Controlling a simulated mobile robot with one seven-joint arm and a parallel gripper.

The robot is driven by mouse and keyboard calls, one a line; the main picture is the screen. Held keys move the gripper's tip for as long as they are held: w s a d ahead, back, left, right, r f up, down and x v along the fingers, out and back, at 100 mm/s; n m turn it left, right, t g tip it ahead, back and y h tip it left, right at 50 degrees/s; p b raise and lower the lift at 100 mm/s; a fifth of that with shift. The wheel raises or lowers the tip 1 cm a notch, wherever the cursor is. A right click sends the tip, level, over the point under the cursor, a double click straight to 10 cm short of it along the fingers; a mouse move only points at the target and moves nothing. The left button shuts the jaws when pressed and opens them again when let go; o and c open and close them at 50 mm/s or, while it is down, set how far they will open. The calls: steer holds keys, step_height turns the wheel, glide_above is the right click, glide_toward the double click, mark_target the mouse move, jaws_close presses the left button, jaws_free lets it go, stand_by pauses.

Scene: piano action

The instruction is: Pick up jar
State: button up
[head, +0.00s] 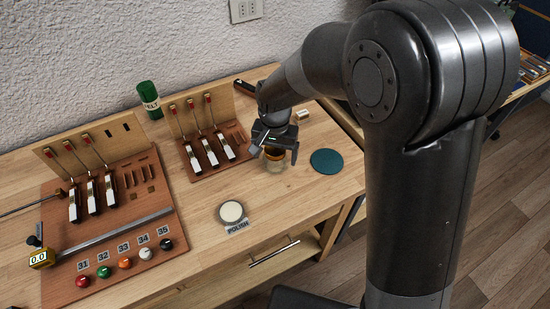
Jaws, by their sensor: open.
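The jar (275,161) is a small clear glass vessel with an amber-brown upper part, standing on the wooden workbench. My gripper (279,155) is over it, pointing down, with its fingers apart. One finger shows to the right of the jar and another to its upper left. The fingers partly hide the jar's top, and I cannot tell whether they touch it.
A teal round mat (326,161) lies right of the jar. A tin (231,212) with a POLISH label (238,227) is at the front. Left are wooden action boards (118,255) with hammers and several coloured balls. A green FELT canister (149,99) stands at the back.

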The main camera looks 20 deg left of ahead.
step_height(320, 180, down, 2)
steer(key=c, duration=1.1)
steer(key=shift+r, duration=0.1)
steer(key=shift+c, duration=0.2)
